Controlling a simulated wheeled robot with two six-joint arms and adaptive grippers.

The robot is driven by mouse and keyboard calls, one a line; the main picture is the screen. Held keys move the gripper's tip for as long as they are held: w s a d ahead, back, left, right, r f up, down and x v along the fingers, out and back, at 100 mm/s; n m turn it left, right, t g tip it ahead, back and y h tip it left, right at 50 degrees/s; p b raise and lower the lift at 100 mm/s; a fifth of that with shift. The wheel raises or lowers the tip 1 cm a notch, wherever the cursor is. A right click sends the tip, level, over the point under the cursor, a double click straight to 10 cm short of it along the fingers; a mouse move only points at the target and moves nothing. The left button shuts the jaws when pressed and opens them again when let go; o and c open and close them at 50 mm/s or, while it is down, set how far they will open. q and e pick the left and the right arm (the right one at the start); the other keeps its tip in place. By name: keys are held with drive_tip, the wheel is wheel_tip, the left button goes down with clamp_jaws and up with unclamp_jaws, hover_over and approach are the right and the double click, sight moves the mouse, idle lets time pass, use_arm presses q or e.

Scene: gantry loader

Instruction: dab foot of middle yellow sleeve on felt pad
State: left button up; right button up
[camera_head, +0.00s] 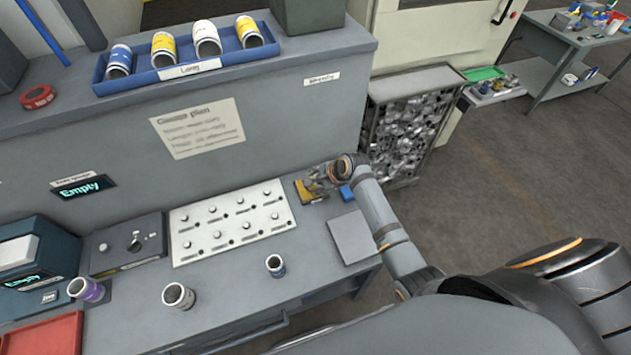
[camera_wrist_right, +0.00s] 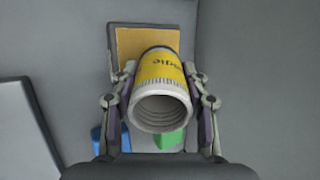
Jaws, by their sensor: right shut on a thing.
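My right gripper (camera_wrist_right: 160,95) is shut on a yellow sleeve (camera_wrist_right: 166,70), which has a white threaded open end facing the wrist camera. The sleeve's far end points at a tan-orange pad (camera_wrist_right: 130,38) in a dark frame. Whether that end touches the pad is hidden. In the head view my right gripper (camera_head: 314,183) is over the right end of the bench at the pad (camera_head: 304,195), and the held sleeve is hard to make out there. My left gripper is not in view.
A blue block (camera_head: 346,193) and a green piece (camera_wrist_right: 170,138) are close to the gripper. A white peg panel (camera_head: 232,220) lies left of the pad, and a grey plate (camera_head: 352,238) in front.

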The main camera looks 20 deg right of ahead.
drive_tip(key=shift+f+p, duration=0.1)
drive_tip(key=shift+p, duration=0.3)
idle(1.4)
wheel_tip(320, 180, up, 3)
drive_tip(key=p, duration=0.3)
wheel_tip(320, 180, up, 2)
drive_tip(key=shift+r+p, duration=0.2)
drive_tip(key=shift+p, duration=1)
drive_tip(key=shift+r, duration=0.9)
drive_tip(key=shift+b, duration=0.35)
